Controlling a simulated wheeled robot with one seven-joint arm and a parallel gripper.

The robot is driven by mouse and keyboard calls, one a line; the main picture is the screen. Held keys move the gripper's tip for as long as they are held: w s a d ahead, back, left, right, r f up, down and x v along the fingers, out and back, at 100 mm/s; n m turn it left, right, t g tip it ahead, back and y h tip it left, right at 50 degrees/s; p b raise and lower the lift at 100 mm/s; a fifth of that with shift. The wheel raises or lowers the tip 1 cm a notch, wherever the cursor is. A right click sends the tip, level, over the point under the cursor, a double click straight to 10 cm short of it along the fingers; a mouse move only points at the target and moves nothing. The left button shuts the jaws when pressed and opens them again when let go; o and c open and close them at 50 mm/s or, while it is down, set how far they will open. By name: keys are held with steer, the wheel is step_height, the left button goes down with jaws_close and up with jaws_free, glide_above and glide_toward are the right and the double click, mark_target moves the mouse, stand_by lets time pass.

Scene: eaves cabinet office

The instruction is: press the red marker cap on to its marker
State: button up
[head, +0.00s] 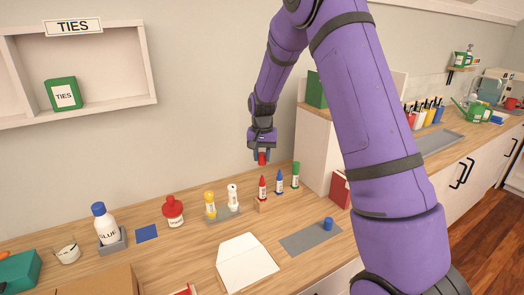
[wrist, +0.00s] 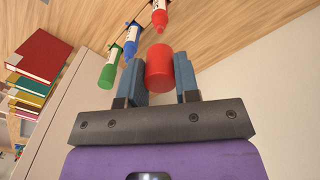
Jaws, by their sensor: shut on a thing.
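My gripper (head: 262,156) is shut on the red cap (head: 262,160), which shows between its two blue-grey fingers in the wrist view (wrist: 159,68). It holds the cap in the air above the counter. The red marker (head: 262,190) stands upright below the cap in the head view, its narrow red tip up, in a small holder. Cap and marker are apart, with a clear gap. The red marker also shows at the top edge of the wrist view (wrist: 159,18), partly cut off.
A blue marker (head: 279,183) and a green marker (head: 295,176) stand close right of the red one. A blue cap (head: 327,224) sits on a grey mat (head: 304,240). Yellow and white glue bottles (head: 210,204) stand left. A white cabinet side (head: 318,150) rises to the right.

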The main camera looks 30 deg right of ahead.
mark_target(262, 163)
steer(key=shift+f, duration=1.7)
steer(key=shift+f, duration=2.35)
steer(key=o, duration=0.9)
steer(key=shift+o, duration=0.2)
step_height(262, 163, up, 10)
steer(key=shift+r, duration=0.45)
